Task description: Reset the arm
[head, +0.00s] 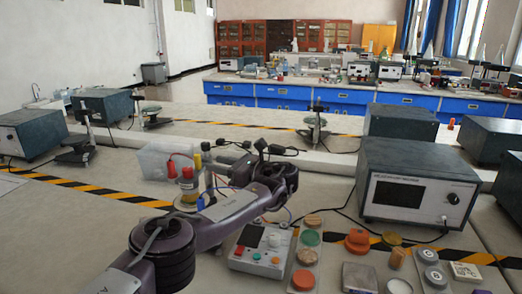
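My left arm (215,222) comes in from the lower left and reaches over the bench toward the middle. My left gripper (268,152) is at its far end, dark and small, above the bench near a clear plastic box (153,160). I cannot make out whether its fingers are apart or together, and I see nothing clearly held in it. My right gripper is not in view.
A dark instrument box (415,185) stands right of the arm. A grey meter (260,248) and several coloured discs lie in front. Red and yellow posts (188,180) stand close beside the arm. More instruments (30,133) stand at left.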

